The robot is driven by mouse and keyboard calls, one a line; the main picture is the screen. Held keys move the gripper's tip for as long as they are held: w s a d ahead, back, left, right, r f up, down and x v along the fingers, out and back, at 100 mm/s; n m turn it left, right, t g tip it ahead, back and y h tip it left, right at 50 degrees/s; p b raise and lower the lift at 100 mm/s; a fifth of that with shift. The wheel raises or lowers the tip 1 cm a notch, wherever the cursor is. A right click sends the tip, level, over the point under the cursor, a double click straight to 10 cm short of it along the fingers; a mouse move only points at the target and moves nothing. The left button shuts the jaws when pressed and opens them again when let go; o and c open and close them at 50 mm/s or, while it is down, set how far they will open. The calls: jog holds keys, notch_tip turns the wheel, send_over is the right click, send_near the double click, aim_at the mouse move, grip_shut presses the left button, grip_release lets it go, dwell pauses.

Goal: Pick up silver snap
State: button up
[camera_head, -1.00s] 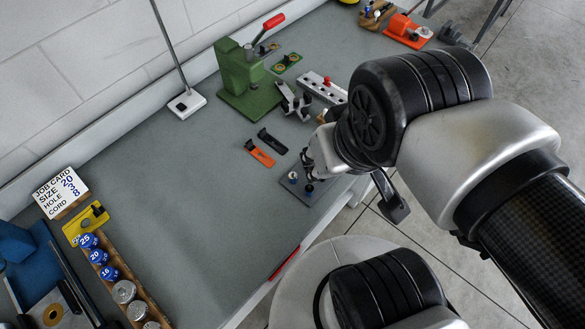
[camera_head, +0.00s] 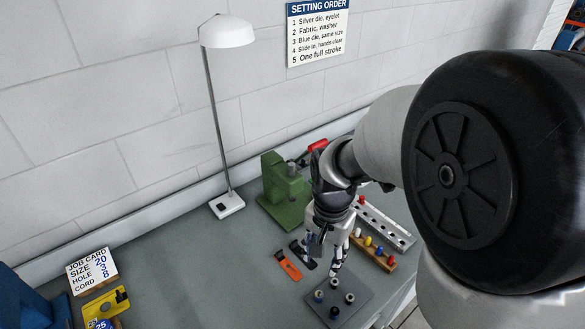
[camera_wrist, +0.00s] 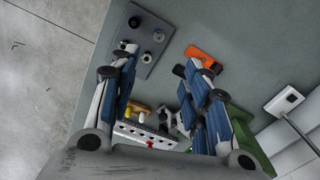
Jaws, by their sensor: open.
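A dark grey plate (camera_head: 352,313) lies on the bench and carries several small round pieces. One small silvery piece (camera_head: 334,283) stands near its back edge; it may be the silver snap, but it is too small to be sure. My gripper (camera_head: 327,256) is open and points down above the back of the plate.
An orange tool (camera_head: 289,264) and a black tool (camera_head: 303,253) lie left of the plate. A green press (camera_head: 285,195) stands behind. A wooden block with coloured knobs (camera_head: 372,252) and a white holed rack (camera_head: 388,225) are to the right. A lamp (camera_head: 226,204) stands at back left.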

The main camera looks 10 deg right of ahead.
jog(key=b, duration=0.4)
send_over(319, 294)
notch_tip(319, 294, down, 13)
jog(key=shift+s+a+r, duration=0.1)
jog(key=shift+r, duration=0.05)
jog(key=shift+f+b, duration=1.25)
jog(key=shift+f, duration=1.55)
jog(key=shift+r, duration=0.1)
jog(key=shift+c, duration=0.5)
grip_shut()
